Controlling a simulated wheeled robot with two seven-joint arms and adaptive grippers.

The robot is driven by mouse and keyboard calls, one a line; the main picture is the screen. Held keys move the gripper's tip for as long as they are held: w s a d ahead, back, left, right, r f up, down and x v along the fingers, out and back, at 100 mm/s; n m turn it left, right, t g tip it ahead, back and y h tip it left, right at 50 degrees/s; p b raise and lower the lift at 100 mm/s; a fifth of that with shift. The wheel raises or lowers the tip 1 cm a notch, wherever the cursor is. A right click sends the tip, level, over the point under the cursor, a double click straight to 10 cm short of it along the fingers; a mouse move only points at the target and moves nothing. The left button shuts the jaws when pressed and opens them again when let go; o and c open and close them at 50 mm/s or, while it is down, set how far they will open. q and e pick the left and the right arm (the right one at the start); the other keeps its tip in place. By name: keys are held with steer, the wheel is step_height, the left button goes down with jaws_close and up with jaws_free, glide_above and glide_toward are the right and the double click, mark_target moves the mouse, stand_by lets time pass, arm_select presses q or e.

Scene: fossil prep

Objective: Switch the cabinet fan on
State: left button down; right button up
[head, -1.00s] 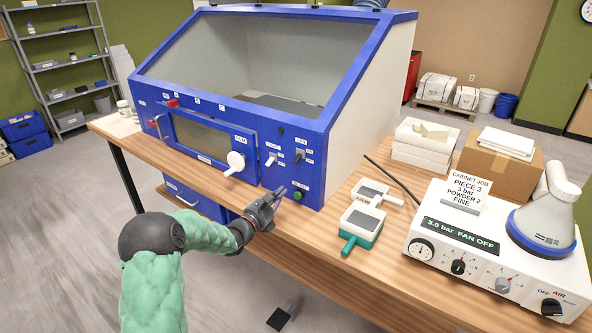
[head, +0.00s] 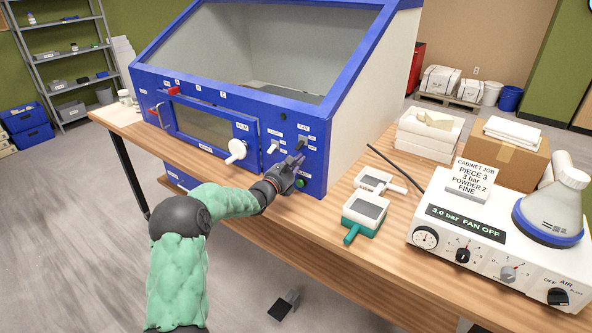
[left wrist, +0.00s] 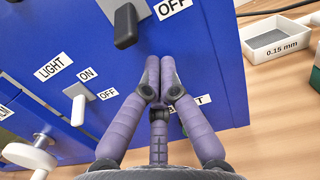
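The blue blasting cabinet (head: 232,92) stands on the wooden bench. Its fan switch (head: 301,141) is on the right of the front panel under a FAN label. In the left wrist view the fan switch (left wrist: 125,25) has a dark lever on a pale plate, with an OFF label beside it. The control box's display (head: 466,222) reads 3.0 bar FAN OFF. My left gripper (head: 298,161) is in front of the panel just below the fan switch. In the left wrist view its fingertips (left wrist: 160,86) are together and empty, apart from the lever. My right gripper is not in view.
The light switch (head: 273,147) and a white door knob (head: 236,150) are left of the fan switch. A green button (head: 300,183) is below my left gripper. Two sieve trays (head: 365,211) lie on the bench right of the cabinet.

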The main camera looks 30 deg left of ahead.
mark_target(297, 149)
arm_select(q)
steer(key=shift+s+r, duration=0.25)
steer(key=shift+r, duration=0.25)
steer(key=shift+s+r, duration=0.25)
steer(key=shift+r, duration=0.2)
steer(key=shift+r+p, duration=0.15)
steer(key=shift+p, duration=0.25)
steer(key=shift+s+r+g+p, duration=0.4)
steer(key=shift+g+p, duration=0.6)
steer(key=shift+p, duration=1.2)
steer(key=r+g+p, duration=0.1)
steer(key=g+p, duration=0.1)
steer(key=p, duration=0.4)
steer(key=r+g+p, duration=0.1)
steer(key=p, duration=0.6)
steer(key=r+g+p, duration=0.1)
steer(key=g+p, duration=0.1)
steer(key=p, duration=0.5)
steer(key=shift+s+r+g, duration=0.1)
steer(key=shift+s+g, duration=0.2)
steer(key=shift+s, duration=0.1)
steer(key=shift+f, duration=0.2)
steer(key=shift+r+p, duration=0.65)
steer(key=shift+r, duration=0.05)
